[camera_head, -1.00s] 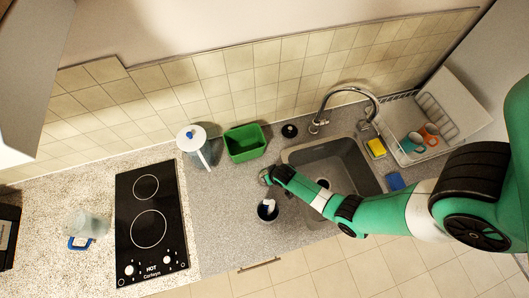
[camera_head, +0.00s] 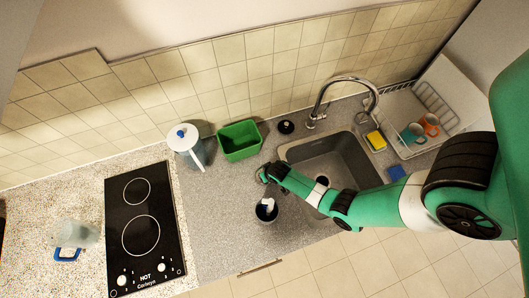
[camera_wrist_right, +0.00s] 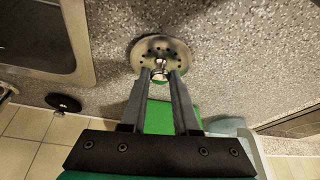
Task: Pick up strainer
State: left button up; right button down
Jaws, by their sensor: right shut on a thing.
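The strainer (camera_wrist_right: 152,50) is a round metal disc with small holes and a knob in its middle. In the right wrist view it is at the tips of my right gripper (camera_wrist_right: 160,76), whose two fingers are closed on the knob. Whether the disc touches the counter or hangs just above it I cannot tell. In the head view my right gripper (camera_head: 264,174) is low over the grey counter, left of the sink, and largely hides the strainer. My left gripper is not in view.
The sink (camera_head: 285,152) and faucet (camera_head: 319,104) are right of the gripper. A dark cup (camera_head: 266,218) stands in front. A green container (camera_head: 239,141), a white-lidded pitcher (camera_head: 185,135) and a black stopper (camera_head: 286,127) stand behind. The cooktop (camera_head: 142,235) is left.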

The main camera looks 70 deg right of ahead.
dwell(0.3)
jog(key=shift+s+r, duration=0.1)
jog(key=shift+r, duration=0.1)
notch_tip(320, 180, up, 7)
jog(key=p, duration=0.6)
jog(key=shift+s+a, duration=0.1)
jog(key=s+a, duration=0.5)
jog(key=s, duration=0.3)
jog(key=s+a+b, duration=0.1)
jog(key=s+a, duration=0.3)
jog(key=s, duration=0.5)
jog(key=shift+a+f, duration=0.2)
jog(key=shift+a, duration=0.2)
